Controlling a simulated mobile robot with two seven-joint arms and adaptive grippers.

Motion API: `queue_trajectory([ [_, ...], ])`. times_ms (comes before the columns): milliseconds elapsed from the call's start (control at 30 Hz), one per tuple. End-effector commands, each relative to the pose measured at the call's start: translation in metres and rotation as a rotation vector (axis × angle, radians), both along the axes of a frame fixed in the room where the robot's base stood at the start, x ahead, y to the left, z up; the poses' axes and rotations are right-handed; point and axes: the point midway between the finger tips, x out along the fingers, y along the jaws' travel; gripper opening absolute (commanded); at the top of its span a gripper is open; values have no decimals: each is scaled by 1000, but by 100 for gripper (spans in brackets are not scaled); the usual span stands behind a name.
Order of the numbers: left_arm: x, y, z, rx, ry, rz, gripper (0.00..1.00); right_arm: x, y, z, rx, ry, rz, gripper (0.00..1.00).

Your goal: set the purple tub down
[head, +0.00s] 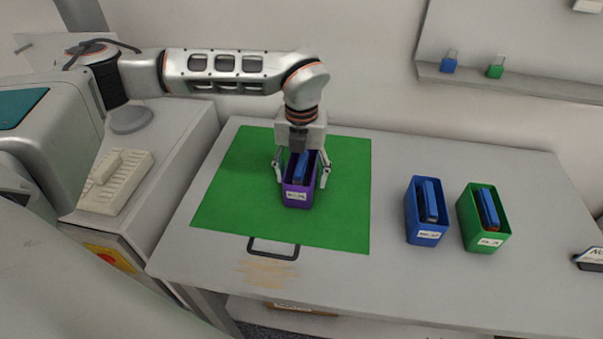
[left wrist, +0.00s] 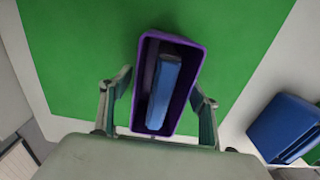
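The purple tub (head: 298,197) stands upright on the green mat (head: 235,200), as far as I can tell, with a blue block (head: 300,168) inside. The tub also shows in the left wrist view (left wrist: 198,65), as does the blue block (left wrist: 163,90). My left gripper (head: 302,182) points down over the tub with one finger on each side of it. In the left wrist view the fingers (left wrist: 161,78) flank the tub's walls, with what look like narrow gaps. Any contact low on the walls is hidden. My right gripper is not in view.
A blue tub (head: 427,238) and a green tub (head: 487,244), each holding a block, stand to the right on the grey table (head: 390,290). A dark handle outline (head: 273,250) lies at the mat's front edge. A wall shelf (head: 520,82) is at the back right.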

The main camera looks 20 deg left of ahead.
Motion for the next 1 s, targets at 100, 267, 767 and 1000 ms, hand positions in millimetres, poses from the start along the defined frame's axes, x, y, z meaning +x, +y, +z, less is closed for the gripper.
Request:
queue_trajectory([
  [100,0,0,0,0,0,0,61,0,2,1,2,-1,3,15],
  [267,0,0,1,0,0,0,61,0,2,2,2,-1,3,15],
  [767,1,0,80,0,-5,1,61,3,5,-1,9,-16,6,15],
  [1000,1,0,114,1,-2,1,61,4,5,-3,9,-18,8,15],
])
